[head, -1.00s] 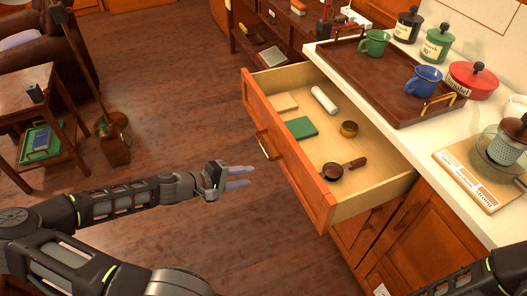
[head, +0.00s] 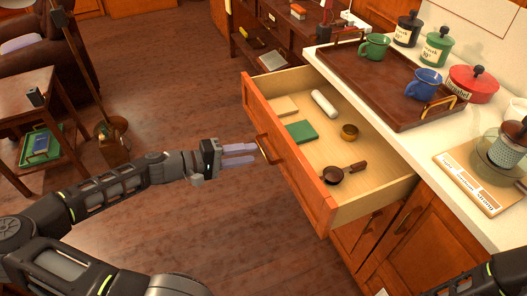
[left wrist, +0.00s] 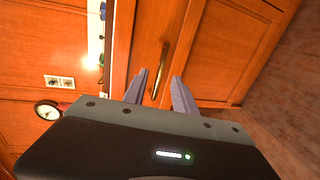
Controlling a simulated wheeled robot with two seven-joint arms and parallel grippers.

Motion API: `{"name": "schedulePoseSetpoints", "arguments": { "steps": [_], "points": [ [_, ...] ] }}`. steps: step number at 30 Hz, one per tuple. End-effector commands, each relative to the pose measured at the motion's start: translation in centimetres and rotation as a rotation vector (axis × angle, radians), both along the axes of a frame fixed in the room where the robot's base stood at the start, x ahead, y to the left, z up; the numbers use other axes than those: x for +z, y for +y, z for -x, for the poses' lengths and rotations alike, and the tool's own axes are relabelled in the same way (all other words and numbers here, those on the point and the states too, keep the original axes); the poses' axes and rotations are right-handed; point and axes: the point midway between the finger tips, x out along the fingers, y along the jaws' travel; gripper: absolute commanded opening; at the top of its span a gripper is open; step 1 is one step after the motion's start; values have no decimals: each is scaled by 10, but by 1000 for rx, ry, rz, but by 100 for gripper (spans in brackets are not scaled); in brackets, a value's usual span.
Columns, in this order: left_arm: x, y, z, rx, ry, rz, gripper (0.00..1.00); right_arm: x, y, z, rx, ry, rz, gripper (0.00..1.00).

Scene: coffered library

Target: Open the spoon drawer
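The wooden drawer (head: 290,160) stands pulled out from the counter, its inside visible from above. It holds a dark long-handled scoop or small pan (head: 334,175), a brass cup (head: 349,132), a green book (head: 301,130), a pale block (head: 284,105) and a white roll (head: 324,103). A brass handle (head: 268,149) is on its front; it also shows in the left wrist view (left wrist: 160,68). My left gripper (head: 254,153) is at the handle, its pale fingers apart and pointing at the drawer front. The handle appears between the fingertips (left wrist: 158,85); contact cannot be told. My right gripper is out of view.
The counter holds a brown tray (head: 350,75) with a green mug (head: 375,46) and a blue mug (head: 423,84), plus canisters and a red pot (head: 473,84). A side table (head: 40,100) stands at left.

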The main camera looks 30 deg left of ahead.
Motion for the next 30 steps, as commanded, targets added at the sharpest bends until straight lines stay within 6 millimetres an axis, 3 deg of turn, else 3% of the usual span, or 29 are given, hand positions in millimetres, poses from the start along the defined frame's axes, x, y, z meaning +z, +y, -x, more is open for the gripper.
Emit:
{"name": "schedulePoseSetpoints", "arguments": {
  "steps": [10, 21, 30],
  "points": [
    [-11, -32, -38, -1, 0, 0, 33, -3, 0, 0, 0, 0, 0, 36],
    [-12, -35, -42, 1, 0, 0, 33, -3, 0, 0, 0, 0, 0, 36],
    [-12, -35, -42, 1, 0, 0, 8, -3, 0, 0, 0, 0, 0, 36]
  ]
}}
